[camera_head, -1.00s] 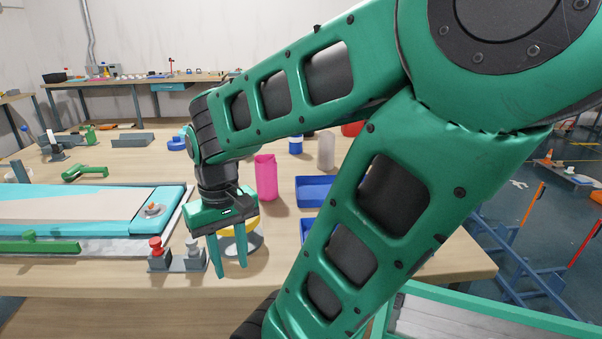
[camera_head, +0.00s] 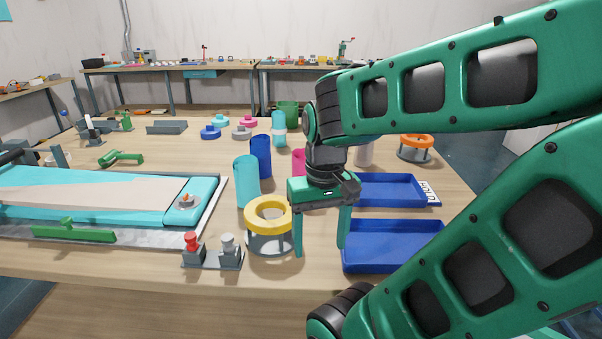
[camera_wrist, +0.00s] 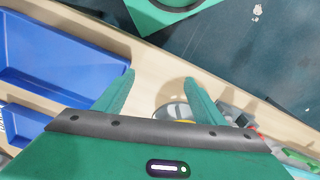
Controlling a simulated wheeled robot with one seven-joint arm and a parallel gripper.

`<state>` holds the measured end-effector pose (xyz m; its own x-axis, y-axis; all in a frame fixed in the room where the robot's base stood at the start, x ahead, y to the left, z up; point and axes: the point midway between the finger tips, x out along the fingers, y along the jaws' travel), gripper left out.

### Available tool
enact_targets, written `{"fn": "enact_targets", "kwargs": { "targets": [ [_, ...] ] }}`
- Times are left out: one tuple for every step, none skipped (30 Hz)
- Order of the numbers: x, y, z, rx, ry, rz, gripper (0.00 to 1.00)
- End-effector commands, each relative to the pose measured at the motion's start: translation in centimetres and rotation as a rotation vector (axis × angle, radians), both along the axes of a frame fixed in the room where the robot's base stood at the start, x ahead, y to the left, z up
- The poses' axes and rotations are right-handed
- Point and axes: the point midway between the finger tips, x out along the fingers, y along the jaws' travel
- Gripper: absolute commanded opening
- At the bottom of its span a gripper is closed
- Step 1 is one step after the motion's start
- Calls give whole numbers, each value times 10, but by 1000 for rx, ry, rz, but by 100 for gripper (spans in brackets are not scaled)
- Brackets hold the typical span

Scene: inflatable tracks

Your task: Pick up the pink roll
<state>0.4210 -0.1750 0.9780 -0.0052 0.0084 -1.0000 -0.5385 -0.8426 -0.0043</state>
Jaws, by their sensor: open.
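The pink roll (camera_head: 299,161) stands on the table in the head view, mostly hidden behind my wrist; only a strip shows. My gripper (camera_head: 320,249) points down with its two green fingers apart and nothing between them. It is on the near side of the pink roll, between the yellow ring on its stand and the blue trays. In the wrist view my open fingers (camera_wrist: 158,76) reach over the table's edge, and the pink roll does not show there.
A teal roll (camera_head: 246,181) and a blue roll (camera_head: 261,157) stand left of my gripper. The yellow ring (camera_head: 268,212) is close to its left finger. A near blue tray (camera_head: 393,264) and a far blue tray (camera_head: 385,203) lie to the right. A conveyor (camera_head: 90,195) lies left.

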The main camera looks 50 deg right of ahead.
Motion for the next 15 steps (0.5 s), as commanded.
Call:
{"fn": "enact_targets", "kwargs": {
  "targets": [
    [7, -5, 6, -5, -2, -20, 77],
    [13, -8, 10, -8, -1, -35, 84],
    [23, -20, 16, -11, 2, -60, 87],
    [32, -26, 22, -15, 4, -81, 87],
    [42, -32, 28, -19, 5, -107, 87],
    [56, -41, 37, -25, 6, -144, 87],
    [67, -49, 43, -28, 7, -173, 87],
    [79, -57, 50, -32, 7, -203, 87],
    [95, -68, 58, -37, 8, -244, 87],
    [107, -77, 64, -39, 9, -276, 87],
    [119, -85, 69, -41, 10, -305, 87],
    [134, -97, 75, -43, 9, -345, 87],
    [145, -106, 79, -44, 10, -376, 87],
    [156, -115, 83, -45, 11, -405, 87],
    [171, -128, 88, -45, 10, -444, 87]
  ]
}}
